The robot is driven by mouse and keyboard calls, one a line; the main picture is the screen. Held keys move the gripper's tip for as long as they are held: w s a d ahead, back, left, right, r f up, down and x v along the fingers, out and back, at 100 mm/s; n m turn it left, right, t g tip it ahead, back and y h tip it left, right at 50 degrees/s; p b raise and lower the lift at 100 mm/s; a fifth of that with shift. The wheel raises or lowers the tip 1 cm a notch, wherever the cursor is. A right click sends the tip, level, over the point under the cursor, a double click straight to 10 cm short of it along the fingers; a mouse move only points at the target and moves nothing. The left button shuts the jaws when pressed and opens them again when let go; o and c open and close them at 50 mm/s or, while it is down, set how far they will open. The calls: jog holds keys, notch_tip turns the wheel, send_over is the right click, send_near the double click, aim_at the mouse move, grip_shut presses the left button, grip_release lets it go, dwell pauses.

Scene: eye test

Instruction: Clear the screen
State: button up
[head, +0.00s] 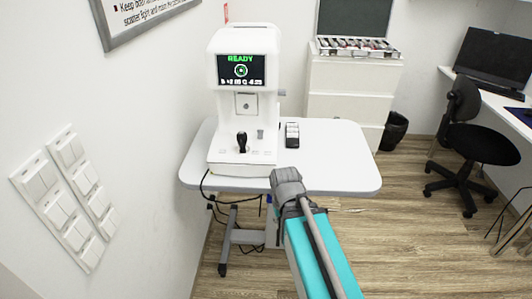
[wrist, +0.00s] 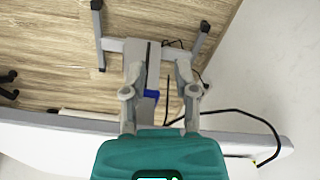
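The white eye-test machine (head: 243,100) stands upright on the near table. Its screen (head: 241,70) is lit, with green "READY" at the top, a round mark in the middle and a row of small white signs below. A black joystick (head: 242,141) stands on its base. My arm reaches toward the table's front edge in the head view; my gripper's fingers cannot be made out there. In the wrist view my gripper (wrist: 159,68) is open and empty, with table legs and floor behind its fingers. The machine does not clearly show in the wrist view.
The white table (head: 335,165) has free room on its right; a small black-and-white device (head: 292,135) lies beside the machine. A black cable (wrist: 240,112) hangs at the table's edge. Behind are white drawers (head: 348,95), a black bin (head: 393,130) and an office chair (head: 465,140).

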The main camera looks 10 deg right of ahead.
grip_shut()
dwell(1.1)
